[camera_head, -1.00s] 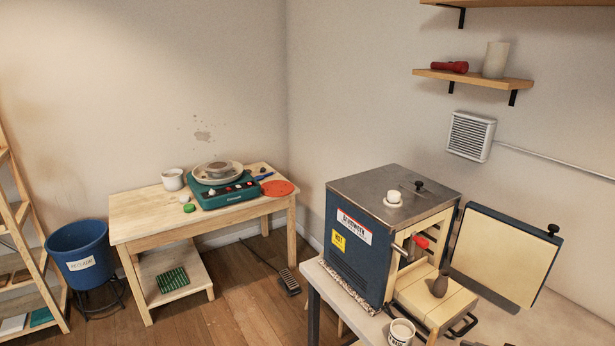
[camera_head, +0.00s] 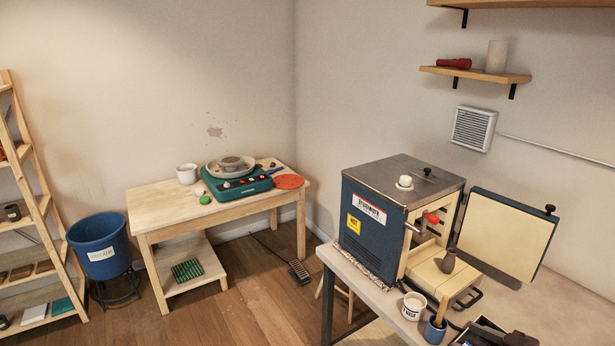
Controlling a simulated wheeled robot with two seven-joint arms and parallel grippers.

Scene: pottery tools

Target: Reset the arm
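Neither of my grippers shows in the head view, and no arm can be made out. The task names no object. A blue kiln (camera_head: 366,250) with a steel top stands on a pale table at the right, its door (camera_head: 506,236) swung open to the right. A dark vase-like piece (camera_head: 448,262) stands on the wooden-coloured ledge at the kiln's opening. A teal pottery wheel (camera_head: 236,184) sits on a wooden table (camera_head: 160,203) at the middle left.
A white cup (camera_head: 413,305) and a blue cup (camera_head: 435,330) stand at the kiln table's front. A foot pedal (camera_head: 299,271) lies on the floor. Open floor lies between the tables.

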